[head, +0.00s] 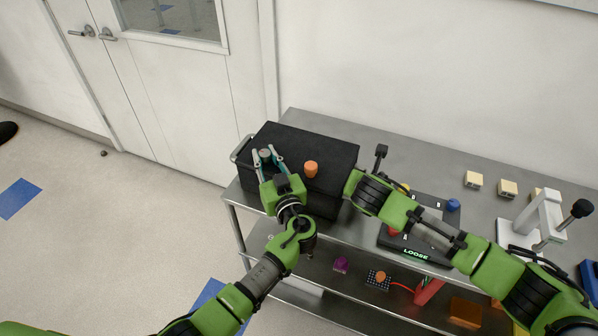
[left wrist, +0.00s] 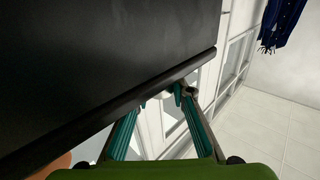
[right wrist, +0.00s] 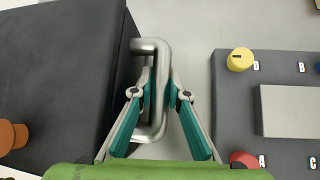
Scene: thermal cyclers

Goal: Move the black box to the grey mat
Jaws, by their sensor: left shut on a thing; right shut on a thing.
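The black box (head: 318,150) sits at the left end of the metal table. Its right handle, a metal loop (right wrist: 161,105), shows in the right wrist view. My right gripper (right wrist: 159,80) is shut on that handle; in the head view my own arm hides this grip. A left handle (head: 236,153) shows at the box's left side. My left gripper (head: 266,156) is shut at the box's left part. In the left wrist view its fingertips meet the box's dark edge (left wrist: 190,68); the exact contact is unclear. I do not make out the grey mat.
An orange cylinder (head: 311,169) stands on the box. A dark panel with coloured knobs (right wrist: 238,150) is right of it. Cream blocks (head: 507,188) and a white press (head: 540,222) stand farther right. The lower shelf holds several small items.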

